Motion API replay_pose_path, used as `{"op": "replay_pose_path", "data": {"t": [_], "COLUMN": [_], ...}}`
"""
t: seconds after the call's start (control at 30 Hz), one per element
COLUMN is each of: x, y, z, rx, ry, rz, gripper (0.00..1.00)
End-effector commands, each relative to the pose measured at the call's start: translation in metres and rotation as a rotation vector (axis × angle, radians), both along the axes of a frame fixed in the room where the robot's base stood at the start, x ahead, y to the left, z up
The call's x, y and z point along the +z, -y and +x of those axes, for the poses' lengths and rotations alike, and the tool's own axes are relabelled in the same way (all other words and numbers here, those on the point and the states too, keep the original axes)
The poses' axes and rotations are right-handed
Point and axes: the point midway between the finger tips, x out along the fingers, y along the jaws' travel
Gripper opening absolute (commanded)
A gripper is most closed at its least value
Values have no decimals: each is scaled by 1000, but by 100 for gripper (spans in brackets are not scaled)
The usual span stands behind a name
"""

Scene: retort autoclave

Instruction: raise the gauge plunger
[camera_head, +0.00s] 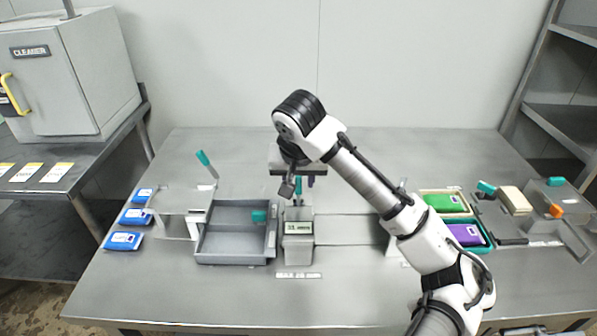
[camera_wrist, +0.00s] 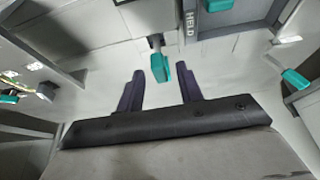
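The gauge (camera_head: 298,256) is a grey box with a small display (camera_head: 298,228) near the middle of the table. A teal plunger handle (camera_head: 297,202) shows above it in the head view, partly hidden by my gripper (camera_head: 301,180). In the wrist view my gripper (camera_wrist: 160,72) is open, with its two dark fingers apart. A teal handle (camera_wrist: 160,69) on a short dark stem, which looks like the plunger, appears between the fingertips. I see no contact, and I cannot tell the depth between them.
A grey tray (camera_head: 204,255) with a teal handle stands left of the gauge. Blue packs (camera_head: 123,241) lie farther left. Green (camera_head: 446,203) and purple (camera_head: 465,235) packs sit in trays to the right. The wrist view shows a bin marked HELD (camera_wrist: 191,24).

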Motion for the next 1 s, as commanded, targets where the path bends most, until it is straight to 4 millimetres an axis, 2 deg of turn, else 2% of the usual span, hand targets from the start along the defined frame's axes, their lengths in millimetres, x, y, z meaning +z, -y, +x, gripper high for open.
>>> {"op": "replay_pose_path", "data": {"t": [0.17,0.4,0.6,0.8,1.0], "x": [19,67,102,122,127], "y": [-1,1,0,0,0], "z": [-7,-27,-41,-50,-52], "rx": [1,-1,-1,0,0], "ry": [3,6,4,2,1], "rz": [0,-4,-3,-1,0], "gripper": [36,36,36,36,36]}}
